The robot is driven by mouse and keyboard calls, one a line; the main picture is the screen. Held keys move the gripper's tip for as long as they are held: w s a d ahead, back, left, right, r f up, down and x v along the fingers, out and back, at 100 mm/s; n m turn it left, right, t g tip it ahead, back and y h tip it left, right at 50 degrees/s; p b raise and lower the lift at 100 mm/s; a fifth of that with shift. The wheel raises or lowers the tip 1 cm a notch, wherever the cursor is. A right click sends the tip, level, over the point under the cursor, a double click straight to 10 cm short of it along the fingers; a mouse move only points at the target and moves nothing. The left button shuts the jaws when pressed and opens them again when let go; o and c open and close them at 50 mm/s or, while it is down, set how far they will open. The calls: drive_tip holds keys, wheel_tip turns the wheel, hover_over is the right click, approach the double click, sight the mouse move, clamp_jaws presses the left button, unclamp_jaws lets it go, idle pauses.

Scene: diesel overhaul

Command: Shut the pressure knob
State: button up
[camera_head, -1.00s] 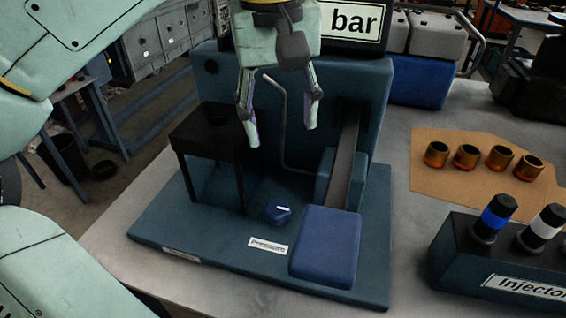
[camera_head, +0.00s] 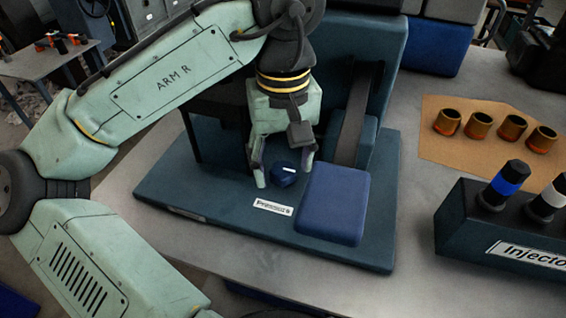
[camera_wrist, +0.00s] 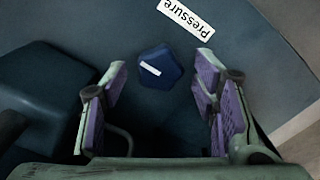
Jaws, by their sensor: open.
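The pressure knob (camera_head: 283,177) is a small dark blue lobed knob with a white mark on top. It sits on the blue-green base plate of the test stand, just behind the "Pressure" label (camera_head: 273,208). My gripper (camera_head: 283,178) is open and points down at the knob, with one finger on each side of it in the head view. In the wrist view the knob (camera_wrist: 160,68) lies between and beyond the purple-padded fingers (camera_wrist: 158,95), with clear gaps on both sides. No contact is visible.
A blue pedal-like block (camera_head: 333,205) stands close to the right of the knob. A dark stand (camera_head: 215,105) is at the left. To the right are several brass cups (camera_head: 480,125) on a brown sheet and an injector rack (camera_head: 510,225). The plate front is clear.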

drive_tip(key=shift+f, duration=0.5)
drive_tip(key=c, duration=1.1)
drive_tip(key=shift+c, duration=0.2)
